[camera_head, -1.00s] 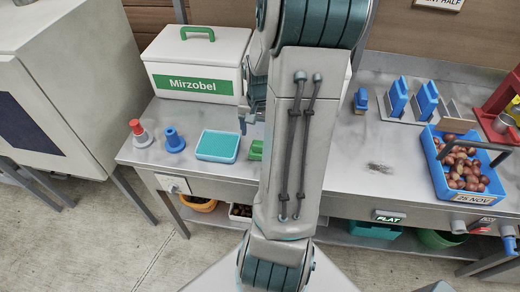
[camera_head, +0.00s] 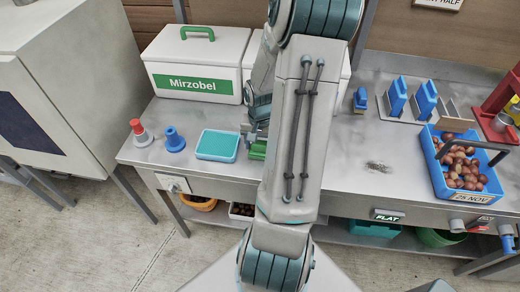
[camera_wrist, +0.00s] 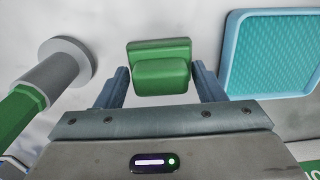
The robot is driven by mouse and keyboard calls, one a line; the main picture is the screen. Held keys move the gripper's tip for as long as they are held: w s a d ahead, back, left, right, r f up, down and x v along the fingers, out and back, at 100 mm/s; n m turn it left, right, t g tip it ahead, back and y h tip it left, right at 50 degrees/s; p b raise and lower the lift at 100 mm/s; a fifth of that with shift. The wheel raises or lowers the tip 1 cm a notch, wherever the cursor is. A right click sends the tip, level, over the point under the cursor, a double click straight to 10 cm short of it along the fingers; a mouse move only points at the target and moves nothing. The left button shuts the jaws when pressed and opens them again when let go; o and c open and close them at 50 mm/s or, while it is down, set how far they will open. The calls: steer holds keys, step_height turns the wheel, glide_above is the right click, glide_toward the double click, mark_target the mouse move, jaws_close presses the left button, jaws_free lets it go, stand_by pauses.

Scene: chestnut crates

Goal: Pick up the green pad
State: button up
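The green pad (camera_wrist: 160,68), a small green block with a raised front part, lies on the bench in the wrist view. In the head view the pad (camera_head: 258,150) shows just left of my arm, partly hidden by it. My gripper (camera_wrist: 162,82) is open, with one blue-grey finger on each side of the pad. Small gaps show between the fingers and the pad; I cannot tell how low the fingertips are. In the head view my gripper (camera_head: 251,136) is at the pad, largely hidden by my arm.
A light blue tray with a teal surface (camera_head: 217,145) lies close left of the pad. Blue-based (camera_head: 175,140) and red-topped (camera_head: 141,133) pieces stand farther left. A white Mirzobel box (camera_head: 196,65) stands behind. A blue chestnut crate (camera_head: 437,174) is at the right; bench between is mostly clear.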

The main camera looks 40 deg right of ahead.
steer(key=c, duration=0.6)
steer(key=shift+c, duration=0.2)
steer(key=shift+r, duration=0.1)
step_height(320, 180, up, 10)
steer(key=shift+f, duration=0.1)
steer(key=shift+o, duration=0.4)
